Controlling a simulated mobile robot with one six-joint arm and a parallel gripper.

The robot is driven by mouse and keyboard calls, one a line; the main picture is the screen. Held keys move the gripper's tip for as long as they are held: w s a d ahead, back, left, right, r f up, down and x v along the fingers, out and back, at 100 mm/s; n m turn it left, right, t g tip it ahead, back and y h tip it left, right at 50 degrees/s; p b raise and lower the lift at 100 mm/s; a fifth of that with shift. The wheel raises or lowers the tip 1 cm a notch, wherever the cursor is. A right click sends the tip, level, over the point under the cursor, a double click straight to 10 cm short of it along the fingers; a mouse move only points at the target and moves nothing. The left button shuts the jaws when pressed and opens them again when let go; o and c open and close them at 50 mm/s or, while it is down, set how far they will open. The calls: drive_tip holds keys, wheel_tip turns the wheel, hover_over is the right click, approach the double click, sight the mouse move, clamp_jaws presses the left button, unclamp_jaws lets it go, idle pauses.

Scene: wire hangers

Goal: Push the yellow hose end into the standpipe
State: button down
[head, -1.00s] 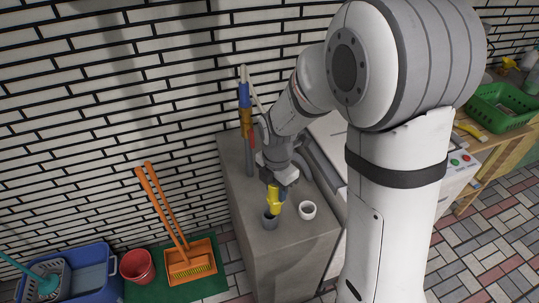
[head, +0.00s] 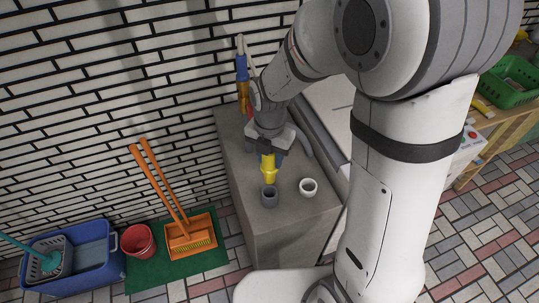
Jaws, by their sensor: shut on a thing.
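The yellow hose end (head: 268,166) points down from my gripper (head: 269,149), which is shut on it. A short grey open pipe (head: 269,197), which looks like the standpipe, stands on the grey counter (head: 240,178). The hose end's lower tip is just above or at the grey pipe's mouth; from this view I cannot tell whether it is inside. A white open cup-like ring (head: 308,187) stands to the right of the grey pipe. Part of a grey hose (head: 302,142) curves behind my gripper.
Upright blue and orange tools (head: 242,82) stand at the counter's back by the tiled wall. A white machine (head: 330,105) adjoins the right side. On the floor are an orange dustpan (head: 190,232), red bucket (head: 138,241) and blue tub (head: 70,255). The counter's front is clear.

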sight(270, 183)
drive_tip(key=shift+f+b, duration=1.9)
drive_tip(key=shift+f, duration=0.7)
drive_tip(key=shift+f+b, duration=0.3)
drive_tip(key=shift+f, duration=0.05)
drive_tip(key=shift+f+b, duration=2.7)
drive_tip(key=shift+f, duration=0.65)
drive_tip(key=c, duration=0.9)
unclamp_jaws()
drive_tip(key=shift+o, duration=0.2)
wheel_tip(270, 183, up, 8)
drive_tip(key=shift+f, duration=0.1)
